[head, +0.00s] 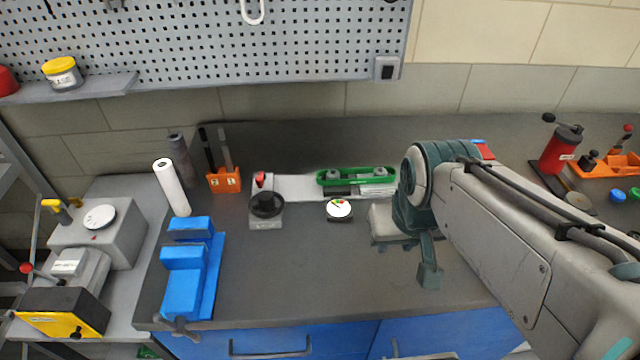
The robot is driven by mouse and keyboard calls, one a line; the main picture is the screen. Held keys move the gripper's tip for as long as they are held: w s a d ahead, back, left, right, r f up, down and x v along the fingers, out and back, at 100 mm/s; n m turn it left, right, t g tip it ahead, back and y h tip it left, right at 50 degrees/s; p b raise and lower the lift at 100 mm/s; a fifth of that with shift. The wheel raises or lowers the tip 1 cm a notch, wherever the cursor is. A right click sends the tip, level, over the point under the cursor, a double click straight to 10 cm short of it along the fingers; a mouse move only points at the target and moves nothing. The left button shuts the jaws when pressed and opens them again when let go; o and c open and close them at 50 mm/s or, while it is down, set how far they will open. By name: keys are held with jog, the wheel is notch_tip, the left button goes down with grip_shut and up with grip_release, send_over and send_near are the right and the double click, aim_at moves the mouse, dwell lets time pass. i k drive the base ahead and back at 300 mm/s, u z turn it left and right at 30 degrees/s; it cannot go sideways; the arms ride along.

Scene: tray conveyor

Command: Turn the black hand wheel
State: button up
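The black hand wheel (267,204) sits on a small grey block on the dark worktop, left of the picture's middle. It lies flat, with its round top facing up, and nothing touches it. My arm reaches in from the right. My gripper (408,255) hangs over the worktop to the right of the wheel, clearly apart from it. The wrist and arm partly hide the gripper, and its finger gap does not show clearly. I see nothing held in it.
A round white gauge (339,209) stands between wheel and gripper. Behind are a green tray (357,176) and a white strip. A blue vise (190,268) stands left, with an orange tool holder (224,180) behind. The worktop in front of the wheel is clear.

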aim_at(265, 198)
jog(key=k, duration=1.1)
jog(key=u, duration=0.75)
jog(key=i, duration=1.05)
jog(key=z, duration=0.75)
